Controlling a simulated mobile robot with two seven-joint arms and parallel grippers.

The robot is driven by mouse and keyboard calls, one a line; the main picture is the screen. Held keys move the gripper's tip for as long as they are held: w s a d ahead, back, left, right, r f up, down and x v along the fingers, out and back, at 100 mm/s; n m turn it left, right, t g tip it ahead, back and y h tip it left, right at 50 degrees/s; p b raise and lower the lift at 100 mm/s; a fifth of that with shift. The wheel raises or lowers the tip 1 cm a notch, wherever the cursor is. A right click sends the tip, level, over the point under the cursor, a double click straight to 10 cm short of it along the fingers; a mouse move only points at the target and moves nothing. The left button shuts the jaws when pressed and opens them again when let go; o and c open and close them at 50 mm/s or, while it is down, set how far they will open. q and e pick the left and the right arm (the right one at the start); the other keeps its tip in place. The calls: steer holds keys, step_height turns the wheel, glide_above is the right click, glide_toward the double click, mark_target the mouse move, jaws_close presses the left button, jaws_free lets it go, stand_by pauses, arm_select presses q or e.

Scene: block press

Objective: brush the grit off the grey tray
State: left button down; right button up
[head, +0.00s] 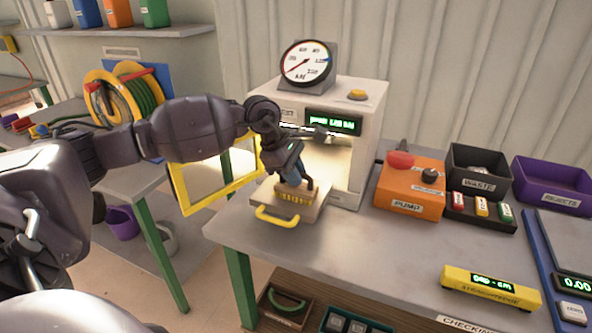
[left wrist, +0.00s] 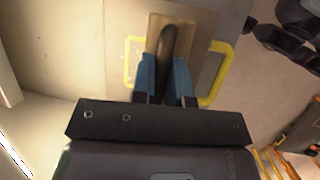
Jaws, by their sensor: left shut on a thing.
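The grey tray (head: 308,212) sits at the front of the white press, with its yellow handle (head: 277,217) towards the table's front edge. It also shows in the left wrist view (left wrist: 207,66). My left gripper (head: 293,178) is over the tray, its blue fingers shut on the dark handle of a brush (left wrist: 168,48). I cannot make out grit on the tray. My right gripper is not in view.
The white press (head: 358,150) with a dial gauge (head: 308,63) stands behind the tray. A yellow-framed panel (head: 212,172) is open at its left. An orange pump box (head: 410,188), waste bin (head: 479,172) and yellow straightedge (head: 490,289) are to the right. The table front between them is clear.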

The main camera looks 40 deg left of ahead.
arm_select(q)
steer(key=shift+s+a+f, duration=0.1)
steer(key=shift+s+a, duration=0.15)
steer(key=shift+a, duration=0.75)
steer(key=shift+s+a+f, duration=0.1)
steer(key=shift+s+a, duration=0.1)
steer(key=shift+a, duration=0.75)
steer(key=shift+s+a, duration=0.2)
steer(key=shift+a, duration=0.65)
steer(key=shift+s+a, duration=0.2)
steer(key=shift+a, duration=0.6)
steer(key=shift+r, duration=0.1)
steer(key=shift+r+p, duration=0.3)
steer(key=shift+r, duration=0.5)
steer(key=shift+r+p, duration=0.55)
steer(key=shift+r, duration=1.75)
steer(key=shift+w, duration=0.1)
steer(key=shift+r+p, duration=0.35)
steer(key=shift+r, duration=1.15)
